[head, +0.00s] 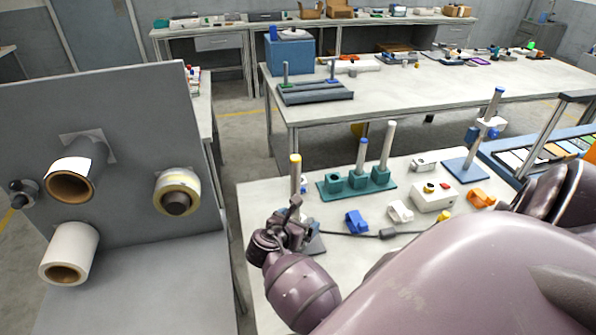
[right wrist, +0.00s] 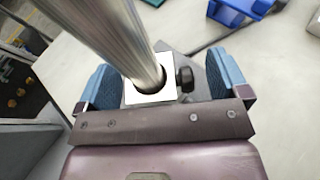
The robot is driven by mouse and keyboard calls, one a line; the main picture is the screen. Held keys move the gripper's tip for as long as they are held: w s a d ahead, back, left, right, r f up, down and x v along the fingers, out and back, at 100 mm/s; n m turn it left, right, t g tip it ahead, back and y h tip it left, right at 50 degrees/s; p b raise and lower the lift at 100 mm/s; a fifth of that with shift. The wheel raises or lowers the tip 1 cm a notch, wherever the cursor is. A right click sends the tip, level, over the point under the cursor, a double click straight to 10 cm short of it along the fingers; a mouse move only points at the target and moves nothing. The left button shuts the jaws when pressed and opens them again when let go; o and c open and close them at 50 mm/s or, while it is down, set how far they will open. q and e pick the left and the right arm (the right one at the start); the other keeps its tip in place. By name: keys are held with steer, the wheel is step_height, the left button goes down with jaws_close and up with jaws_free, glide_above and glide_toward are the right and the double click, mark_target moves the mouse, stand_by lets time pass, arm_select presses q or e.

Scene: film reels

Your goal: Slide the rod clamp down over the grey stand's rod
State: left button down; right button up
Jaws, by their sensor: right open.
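The grey stand's rod (head: 295,172), with a yellow top, stands upright just beyond my right gripper (head: 286,222) in the head view. Part of the grey base (head: 317,244) shows beside the gripper. In the right wrist view the metal rod (right wrist: 118,40) passes into the hole of a silver, square rod clamp (right wrist: 150,97) with a black side knob (right wrist: 184,78). My right gripper (right wrist: 160,88) is open, its blue-padded fingers on either side of the clamp with gaps showing. The clamp is hidden in the head view; its height above the base is unclear. My left gripper is not in view.
A teal rack (head: 357,186) with posts stands behind. A blue clamp (head: 356,221), a white clamp (head: 400,211), an orange clamp (head: 480,198) and a control box (head: 433,198) lie to the right. A dark cable (head: 350,234) crosses the table. A grey panel (head: 120,130) with rolls stands left.

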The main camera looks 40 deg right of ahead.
steer(key=v, duration=0.3)
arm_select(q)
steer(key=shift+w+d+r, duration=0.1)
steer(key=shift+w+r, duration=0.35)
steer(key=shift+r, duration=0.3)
arm_select(e)
steer(key=v, duration=0.7)
steer(key=shift+s+a, duration=0.15)
steer(key=shift+a, duration=0.25)
